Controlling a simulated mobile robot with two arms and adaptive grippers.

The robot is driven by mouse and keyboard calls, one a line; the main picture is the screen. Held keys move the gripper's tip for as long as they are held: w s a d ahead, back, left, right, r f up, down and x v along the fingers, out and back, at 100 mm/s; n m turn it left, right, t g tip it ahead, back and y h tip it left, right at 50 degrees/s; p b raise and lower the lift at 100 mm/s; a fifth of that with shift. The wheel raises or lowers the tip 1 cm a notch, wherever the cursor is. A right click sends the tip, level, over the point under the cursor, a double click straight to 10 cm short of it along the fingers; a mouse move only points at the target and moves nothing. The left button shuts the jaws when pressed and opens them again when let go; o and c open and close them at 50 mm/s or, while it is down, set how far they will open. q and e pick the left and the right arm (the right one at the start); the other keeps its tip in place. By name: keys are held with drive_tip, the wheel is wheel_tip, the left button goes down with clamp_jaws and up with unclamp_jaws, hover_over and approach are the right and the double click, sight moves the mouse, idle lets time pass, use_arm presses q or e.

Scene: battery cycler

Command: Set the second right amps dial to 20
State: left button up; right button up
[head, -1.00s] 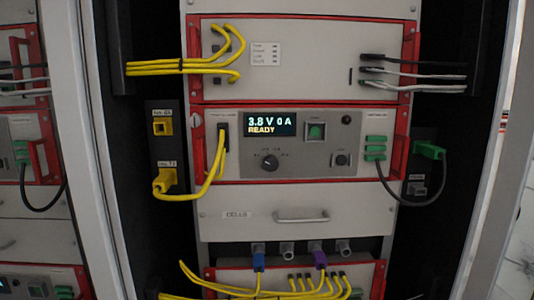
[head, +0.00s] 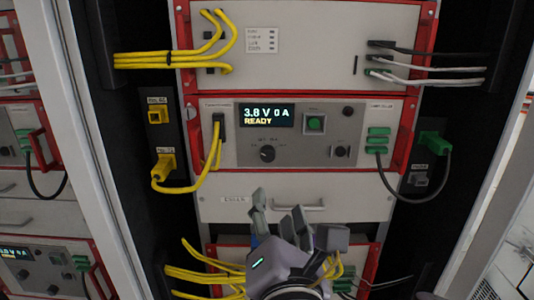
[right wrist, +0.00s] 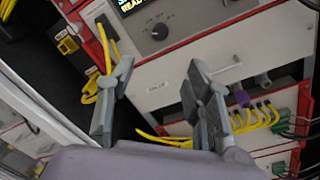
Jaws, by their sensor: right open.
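A black round dial (head: 267,153) sits on the grey panel below the lit display (head: 267,115), which reads 3.8 V 0 A READY. The marks around the dial are too small to read. The dial also shows in the right wrist view (right wrist: 158,31), beyond the fingers. My right gripper (head: 279,212) is open and empty, in front of the drawer below the dial. Its two fingers are spread apart in the right wrist view (right wrist: 160,80) and do not touch the dial. My left gripper is not in view.
A green button (head: 315,123) and a small black knob (head: 340,151) are right of the dial. Yellow cables (head: 190,184) hang at the left, a dark cable (head: 402,198) at the right. Red handles (head: 405,135) edge the panel. A drawer handle (head: 310,206) is below.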

sight(268, 157)
drive_tip(key=w+p, duration=0.1)
drive_tip(key=w, duration=0.4)
drive_tip(key=w+p, duration=0.2)
drive_tip(key=w, duration=0.3)
drive_tip(key=w+a+p, duration=0.1)
drive_tip(key=w+p, duration=0.1)
drive_tip(key=w, duration=0.3)
drive_tip(key=shift+w+a, duration=0.1)
drive_tip(key=shift+w, duration=0.9)
drive_tip(key=shift+c, duration=0.3)
drive_tip(key=shift+f, duration=0.1)
clamp_jaws()
